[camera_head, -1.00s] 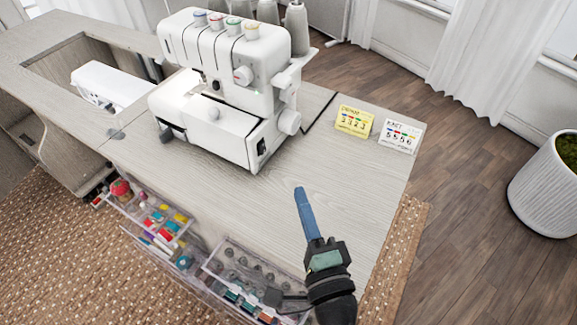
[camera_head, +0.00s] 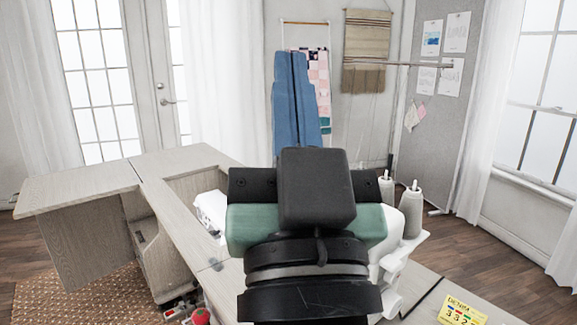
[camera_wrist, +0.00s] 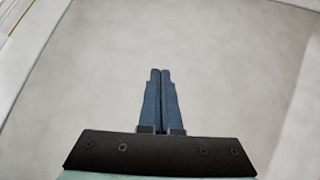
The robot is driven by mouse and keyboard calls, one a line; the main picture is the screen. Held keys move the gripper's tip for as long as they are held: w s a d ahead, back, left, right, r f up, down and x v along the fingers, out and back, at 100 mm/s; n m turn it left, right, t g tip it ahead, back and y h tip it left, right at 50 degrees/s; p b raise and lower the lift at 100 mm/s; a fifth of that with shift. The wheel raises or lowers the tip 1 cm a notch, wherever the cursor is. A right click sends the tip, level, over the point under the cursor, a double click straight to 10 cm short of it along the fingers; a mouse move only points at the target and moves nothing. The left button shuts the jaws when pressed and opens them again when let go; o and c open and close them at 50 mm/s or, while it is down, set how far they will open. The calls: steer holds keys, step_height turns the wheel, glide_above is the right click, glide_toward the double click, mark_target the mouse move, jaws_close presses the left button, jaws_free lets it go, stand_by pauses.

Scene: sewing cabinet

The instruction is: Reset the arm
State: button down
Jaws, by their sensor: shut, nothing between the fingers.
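My gripper (camera_head: 291,56) stands raised in the middle of the head view, its two long blue fingers pointing up and away. In the wrist view my gripper (camera_wrist: 160,72) has its fingers side by side, shut and empty, with only a plain pale surface beyond them. My dark wrist and its green band hide most of the white sewing machine (camera_head: 399,268) on the cabinet. Thread cones (camera_head: 411,212) show to the right of my wrist.
The wooden cabinet top (camera_head: 155,172) runs from the left to below my arm, with an open recess in it. A yellow card (camera_head: 461,313) lies at the bottom right. Behind are a wall hanging (camera_head: 367,52), a grey pinboard (camera_head: 437,110) and windows.

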steer(key=s+r+h+p, duration=0.1)
steer(key=s+r+p, duration=0.1)
steer(key=r+p, duration=0.8)
steer(key=s+r+t+p, duration=0.1)
steer(key=r+p, duration=0.8)
steer(key=r, duration=0.5)
steer(key=shift+s+a+r+h+p, duration=0.15)
steer(key=shift+s+r+h+p, duration=0.1)
steer(key=shift+s+h+p, duration=0.15)
